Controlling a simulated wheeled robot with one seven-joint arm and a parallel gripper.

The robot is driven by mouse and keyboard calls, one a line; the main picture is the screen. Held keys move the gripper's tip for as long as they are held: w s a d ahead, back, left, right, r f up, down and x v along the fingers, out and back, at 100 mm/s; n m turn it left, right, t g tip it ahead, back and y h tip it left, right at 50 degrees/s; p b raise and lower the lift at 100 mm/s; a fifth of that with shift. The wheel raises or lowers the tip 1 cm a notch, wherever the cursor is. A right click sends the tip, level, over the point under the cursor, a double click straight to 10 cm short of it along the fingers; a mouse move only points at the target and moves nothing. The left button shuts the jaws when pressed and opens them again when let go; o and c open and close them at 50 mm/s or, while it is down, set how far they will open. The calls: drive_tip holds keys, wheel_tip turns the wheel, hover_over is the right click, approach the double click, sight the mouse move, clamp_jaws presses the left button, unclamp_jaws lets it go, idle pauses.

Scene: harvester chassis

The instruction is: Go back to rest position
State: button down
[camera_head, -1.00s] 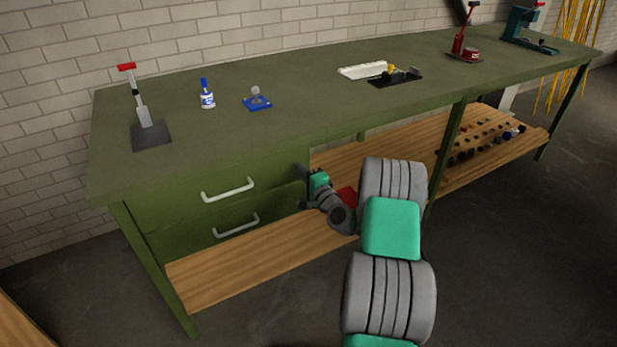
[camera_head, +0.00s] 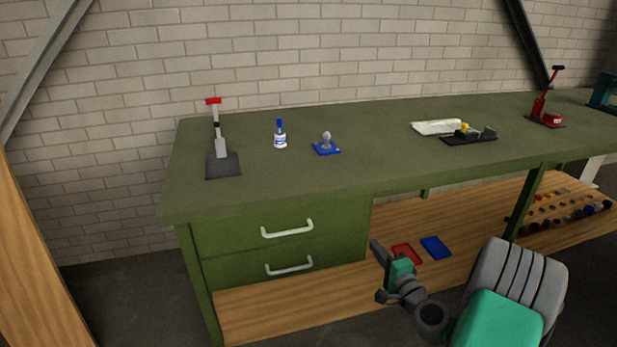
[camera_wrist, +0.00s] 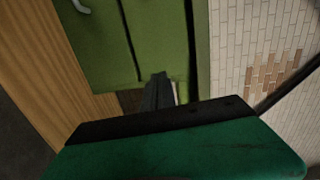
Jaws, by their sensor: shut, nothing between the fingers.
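My gripper (camera_head: 379,272) is in front of the green workbench (camera_head: 250,185), below the tabletop edge and to the right of its drawers. In the head view it appears in front of the lower wooden shelf (camera_head: 270,305). Its fingers are together and hold nothing. In the wrist view the closed fingers (camera_wrist: 158,92) point towards the green drawer front (camera_wrist: 100,45). My arm reaches in from the lower right of the head view.
A red tray (camera_head: 406,254) and a blue tray (camera_head: 436,247) lie on the shelf near my gripper. On the bench stand a lever press (camera_head: 221,150), a blue-capped bottle (camera_head: 280,135) and a blue fixture (camera_head: 326,146). Both drawers look shut. A wooden panel (camera_head: 40,260) stands at left.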

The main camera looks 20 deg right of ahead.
drive_tip(key=s+a+r+n+g+y+p, duration=0.1)
drive_tip(key=a+r+n+g+y+p, duration=0.2)
drive_tip(key=a+n, duration=0.5)
drive_tip(key=a+r+n+g+y+p, duration=0.2)
drive_tip(key=a+r+n+g+p, duration=0.25)
drive_tip(key=a, duration=0.65)
drive_tip(key=s+r+n+g+h+p, duration=0.1)
drive_tip(key=s+r+g+h+p, duration=0.1)
drive_tip(key=s, duration=0.4)
drive_tip(key=s+a+r+n+g+h+p, duration=0.1)
drive_tip(key=s+r+n+g+h+p, duration=0.1)
drive_tip(key=s+r, duration=0.3)
drive_tip(key=s+a+r+n+g+h+p, duration=0.1)
drive_tip(key=s+r+g+h+p, duration=0.1)
drive_tip(key=s, duration=0.7)
drive_tip(key=shift+r+g, duration=0.45)
drive_tip(key=shift+r, duration=0.5)
drive_tip(key=shift+s+n, duration=0.1)
drive_tip(key=shift+n, duration=0.15)
